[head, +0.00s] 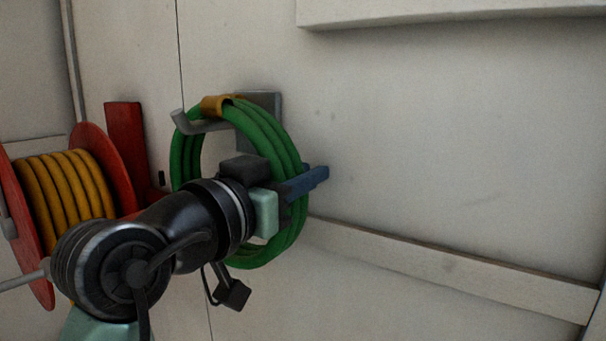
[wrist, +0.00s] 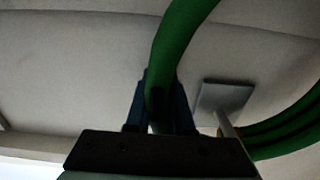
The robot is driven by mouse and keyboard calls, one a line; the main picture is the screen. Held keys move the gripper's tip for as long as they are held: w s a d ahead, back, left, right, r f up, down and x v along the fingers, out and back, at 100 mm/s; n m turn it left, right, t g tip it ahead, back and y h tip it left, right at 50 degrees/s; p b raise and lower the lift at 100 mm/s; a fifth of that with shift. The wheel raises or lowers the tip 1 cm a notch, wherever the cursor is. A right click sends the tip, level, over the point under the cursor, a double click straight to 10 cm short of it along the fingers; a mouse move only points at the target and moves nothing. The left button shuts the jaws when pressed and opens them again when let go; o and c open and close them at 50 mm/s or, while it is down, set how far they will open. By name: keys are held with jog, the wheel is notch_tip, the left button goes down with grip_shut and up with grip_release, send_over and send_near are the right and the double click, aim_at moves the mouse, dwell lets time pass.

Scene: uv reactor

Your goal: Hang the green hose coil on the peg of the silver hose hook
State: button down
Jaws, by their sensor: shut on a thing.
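The green hose coil (head: 265,135) hangs upright in the head view, with an orange band (head: 217,104) at its top. My gripper (head: 305,182) is shut on the coil's right side. In the wrist view its blue fingers (wrist: 160,108) sit on both sides of one green strand (wrist: 178,45). The silver hose hook (head: 262,103) is on the wall behind the coil; its peg (head: 205,126) runs left through the ring, just under the band, to an upturned tip. Whether the coil touches the peg is unclear. The hook plate also shows in the wrist view (wrist: 222,97).
A red reel (head: 92,150) with yellow hose (head: 65,185) stands at the left, close to my arm. A pale ledge (head: 450,270) runs along the wall at lower right, and a white panel edge (head: 430,12) juts out above. The wall right of the coil is clear.

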jog(key=shift+r, duration=0.1)
jog(key=c, duration=0.7)
grip_release()
jog(key=shift+f, duration=0.2)
jog(key=b+v, duration=0.6)
jog(key=v, duration=0.7)
jog(key=w+d+r+n+t+y, duration=0.2)
jog(key=d+r+n+t+y, duration=0.15)
jog(key=t, duration=0.35)
jog(key=s+d+r+n+t+y+b, duration=0.1)
jog(key=s+d+r+n+t+y, duration=0.1)
jog(key=s+t+y, duration=0.3)
jog(key=shift+s+r+n+t+y, duration=0.2)
jog(key=shift+s+n+t+y, duration=0.2)
jog(key=shift+s+n+y, duration=0.9)
jog(key=shift+s+m+h, duration=0.25)
jog(key=shift+s+m, duration=0.05)
jog(key=shift+m, duration=0.15)
